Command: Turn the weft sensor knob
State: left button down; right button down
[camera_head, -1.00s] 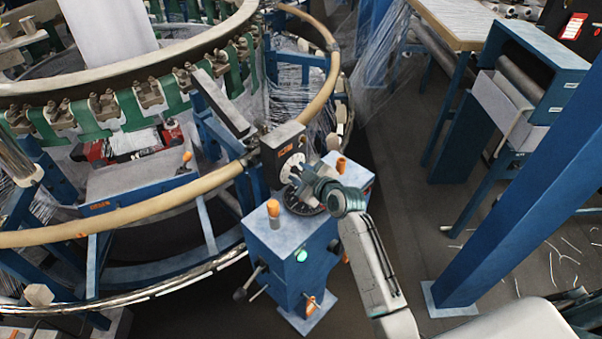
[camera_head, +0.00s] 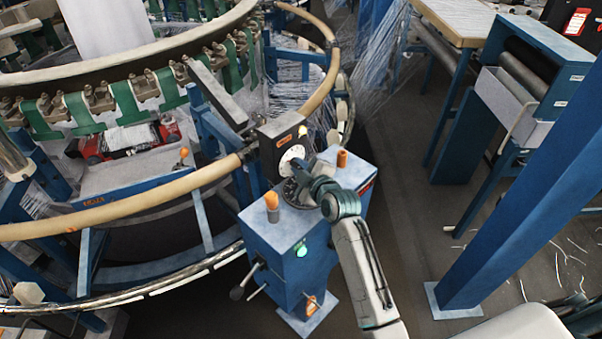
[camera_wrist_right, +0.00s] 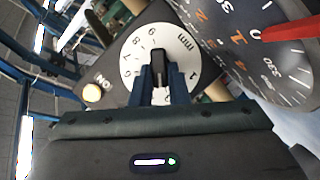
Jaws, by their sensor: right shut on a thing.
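The weft sensor is a dark box (camera_head: 268,148) on the blue pedestal, with a round white numbered dial (camera_head: 291,158) on its face. In the right wrist view the dial (camera_wrist_right: 130,62) carries a black bar-shaped knob (camera_wrist_right: 158,64) at its centre, standing nearly upright in the picture. My right gripper (camera_wrist_right: 160,84) is shut on this knob, one blue finger on each side. In the head view the right gripper (camera_head: 302,176) reaches the dial from the lower right and covers part of it. My left gripper is not in view.
The blue pedestal (camera_head: 275,232) has orange-topped knobs, a green button and side levers. A larger black dial (camera_wrist_right: 250,45) with a red pointer lies close beside the gripper. The loom's ring rail (camera_head: 140,212) is at the left. A blue post (camera_head: 520,170) stands right.

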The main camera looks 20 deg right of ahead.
jog(key=shift+f+n+b, duration=0.1)
jog(key=shift+n+b, duration=0.4)
jog(key=shift+b, duration=0.1)
jog(key=shift+t+h, duration=0.3)
jog(key=c, duration=1.5)
grip_release()
jog(key=shift+o, duration=0.5)
jog(key=shift+w+a, duration=0.1)
jog(key=shift+w, duration=0.05)
jog(key=b+v, duration=0.2)
jog(key=v, duration=0.7)
jog(key=shift+s+b, duration=0.25)
jog(key=shift+b, duration=0.05)
jog(key=shift+s, duration=0.6)
